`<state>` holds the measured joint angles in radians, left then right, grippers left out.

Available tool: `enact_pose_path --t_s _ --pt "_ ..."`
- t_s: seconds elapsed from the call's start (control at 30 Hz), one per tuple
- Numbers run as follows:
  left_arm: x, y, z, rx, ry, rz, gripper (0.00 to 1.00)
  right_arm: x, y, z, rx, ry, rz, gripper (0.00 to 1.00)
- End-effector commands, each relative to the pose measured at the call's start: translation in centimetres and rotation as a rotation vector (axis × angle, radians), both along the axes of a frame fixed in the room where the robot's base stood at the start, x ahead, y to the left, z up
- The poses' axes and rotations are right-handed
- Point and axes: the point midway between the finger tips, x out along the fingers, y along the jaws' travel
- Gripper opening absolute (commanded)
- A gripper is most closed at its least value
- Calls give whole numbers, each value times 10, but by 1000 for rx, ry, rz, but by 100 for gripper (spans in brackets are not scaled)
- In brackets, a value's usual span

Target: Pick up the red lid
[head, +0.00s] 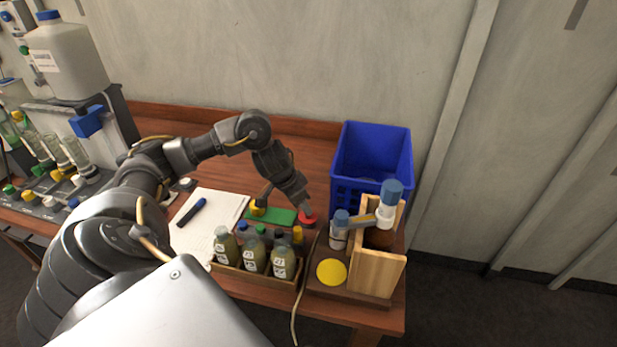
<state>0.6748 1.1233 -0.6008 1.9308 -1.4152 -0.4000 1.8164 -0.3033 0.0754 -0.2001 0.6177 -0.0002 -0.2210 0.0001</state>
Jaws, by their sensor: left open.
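The red lid (308,220) lies near the right end of the green mat, behind the bottle rack and left of the wooden stand. My left gripper (285,208) is open above the table's middle, with its fingers spread apart. One fingertip is right at the red lid and partly covers it; I cannot tell whether they touch. The other finger is near a small yellow cap (258,208) to the left. I see nothing held between the fingers. My right gripper is not in view.
A rack of labelled bottles (255,255) stands in front of the lid. A wooden stand (375,270) with blue-capped containers and a yellow disc (331,272) is to the right. A blue crate (345,190) stands behind. Paper (215,210) with a marker lies left.

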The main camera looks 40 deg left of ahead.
Motion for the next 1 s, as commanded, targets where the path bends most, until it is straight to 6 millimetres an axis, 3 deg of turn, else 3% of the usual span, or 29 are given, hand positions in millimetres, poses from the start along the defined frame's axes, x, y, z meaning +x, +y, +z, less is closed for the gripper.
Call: enact_pose_path --t_s 0.17,0.53,0.8,1.0 --pt "1 0 -3 0 0 2 47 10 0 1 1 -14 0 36" --pt "19 -2 -46 0 1 4 47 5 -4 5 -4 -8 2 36" --pt "21 -2 -49 2 -1 3 47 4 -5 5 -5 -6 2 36" --pt "21 -2 -49 2 -1 3 24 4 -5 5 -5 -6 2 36"
